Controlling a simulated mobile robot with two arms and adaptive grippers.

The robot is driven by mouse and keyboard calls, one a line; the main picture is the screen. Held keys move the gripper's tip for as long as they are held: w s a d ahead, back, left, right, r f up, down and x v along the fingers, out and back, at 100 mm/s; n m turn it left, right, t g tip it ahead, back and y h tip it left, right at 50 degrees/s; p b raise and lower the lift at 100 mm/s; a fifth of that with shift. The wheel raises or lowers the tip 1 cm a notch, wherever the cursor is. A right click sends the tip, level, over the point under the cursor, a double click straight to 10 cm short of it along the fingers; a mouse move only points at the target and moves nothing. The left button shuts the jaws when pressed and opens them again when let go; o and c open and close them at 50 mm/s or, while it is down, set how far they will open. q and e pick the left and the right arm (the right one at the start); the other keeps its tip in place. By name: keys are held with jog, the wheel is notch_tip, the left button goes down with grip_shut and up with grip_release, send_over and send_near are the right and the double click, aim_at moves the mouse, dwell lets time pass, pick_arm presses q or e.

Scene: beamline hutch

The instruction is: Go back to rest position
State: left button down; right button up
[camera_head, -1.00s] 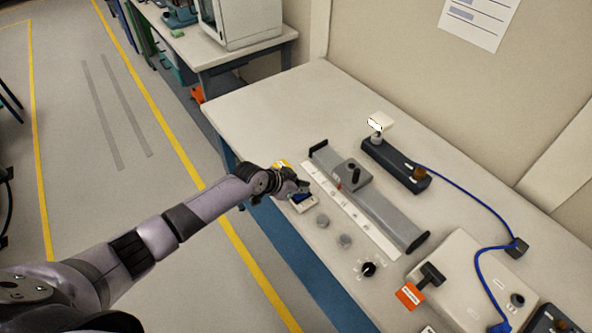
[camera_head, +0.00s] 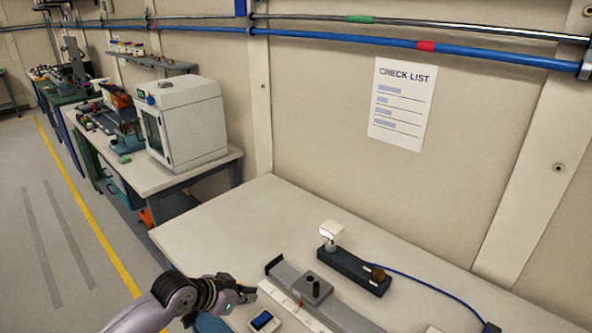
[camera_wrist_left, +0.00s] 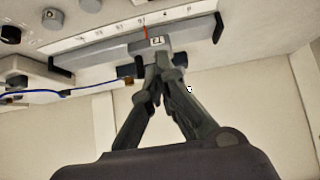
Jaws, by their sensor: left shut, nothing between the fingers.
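My left gripper (camera_head: 243,292) is at the near left edge of the table in the head view, its arm coming in from the lower left. In the left wrist view its two dark fingers (camera_wrist_left: 160,80) come together at the tips, with nothing held between them. The gripper is beside the grey rail with a slider block (camera_head: 316,287) and apart from it, as far as the head view shows. A small device with a blue screen (camera_head: 264,321) lies just below the gripper on the table. My right gripper is not in view.
The bench (camera_head: 215,235) has free room at its back left. A dark box with a white-topped lamp (camera_head: 352,270) and blue cable stands right of the rail. A white cabinet (camera_head: 188,122) sits on a farther table. A checklist (camera_head: 401,105) hangs on the wall.

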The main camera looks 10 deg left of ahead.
pick_arm(q)
jog(key=s+d+f+n+g+y, duration=0.1)
jog(key=s+d+f, duration=0.1)
jog(key=s, duration=0.5)
jog(key=s+d+f, duration=0.3)
jog(key=s, duration=0.4)
jog(key=s+a+n+g+y, duration=0.15)
jog(key=s+a, duration=0.25)
jog(key=s, duration=0.4)
jog(key=s+a+n+g+y, duration=0.1)
jog(key=s+a+n+y, duration=0.3)
jog(key=s, duration=0.5)
notch_tip(320, 180, down, 30)
jog(key=s+m+g+h+b, duration=0.1)
jog(key=s+b, duration=0.1)
jog(key=b, duration=0.1)
jog(key=s+a+f+b, duration=0.1)
jog(key=s+a+f, duration=0.1)
jog(key=s+f, duration=0.6)
jog(key=s+a+f+g+b, duration=0.1)
jog(key=s+f, duration=0.6)
jog(key=f, duration=0.2)
jog(key=shift+s+a, duration=0.35)
jog(key=shift+s, duration=0.05)
jog(key=shift+g, duration=0.25)
